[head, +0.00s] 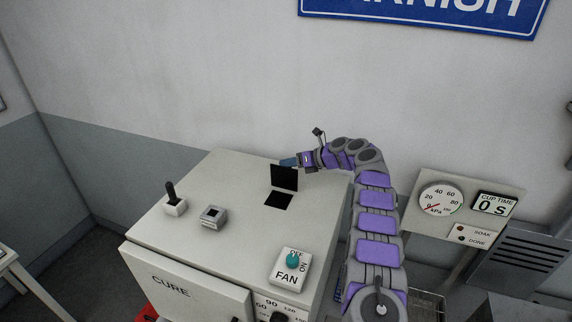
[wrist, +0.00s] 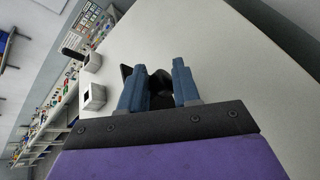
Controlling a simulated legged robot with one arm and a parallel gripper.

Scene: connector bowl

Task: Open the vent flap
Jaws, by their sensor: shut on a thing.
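The black vent flap (head: 285,177) stands raised, close to upright, on top of the white cabinet (head: 235,225). A dark square opening (head: 277,200) shows in the cabinet top in front of it. My gripper (head: 288,162) is at the flap's upper edge, coming from the back right. In the wrist view my gripper (wrist: 155,88) has its two blue fingers on either side of a black piece (wrist: 160,82), which looks like part of the flap. The exact contact is partly hidden.
A joystick (head: 174,198), a small grey socket block (head: 213,216) and the FAN switch (head: 290,267) stand on the cabinet top. A gauge panel (head: 465,205) is at the right. The wall is close behind.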

